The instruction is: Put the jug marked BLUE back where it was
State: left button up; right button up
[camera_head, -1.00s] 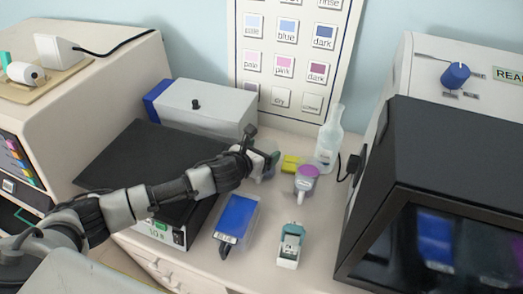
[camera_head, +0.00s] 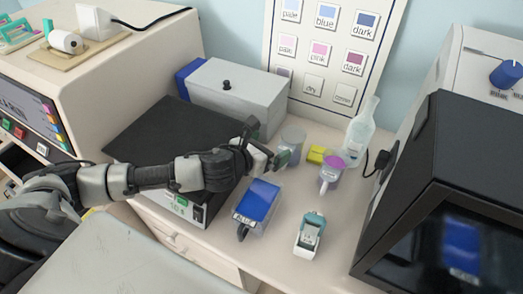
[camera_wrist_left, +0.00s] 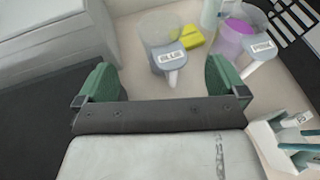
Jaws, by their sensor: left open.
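The jug marked BLUE (camera_wrist_left: 160,30) stands upright on the bench in the left wrist view. It is clear, with a grey label and its handle pointing towards my gripper. In the head view the jug (camera_head: 293,138) stands just beyond my left gripper (camera_head: 281,158), which partly hides its lower part. My left gripper is open, with its green fingertips apart; in the left wrist view the fingers (camera_wrist_left: 165,80) sit on either side of the handle's line, short of the jug and not holding it. My right gripper is not in view.
A purple-filled jug (camera_head: 331,172), a yellow block (camera_head: 316,154) and a clear bottle (camera_head: 361,132) stand to the right of the jug. A blue-filled tray (camera_head: 260,200) and a white-and-teal holder (camera_head: 309,235) are nearer. A black-topped device (camera_head: 175,135) lies left, a dark monitor (camera_head: 445,190) right.

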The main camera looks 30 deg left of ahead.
pick_arm(q)
jog(key=shift+v, duration=1.2)
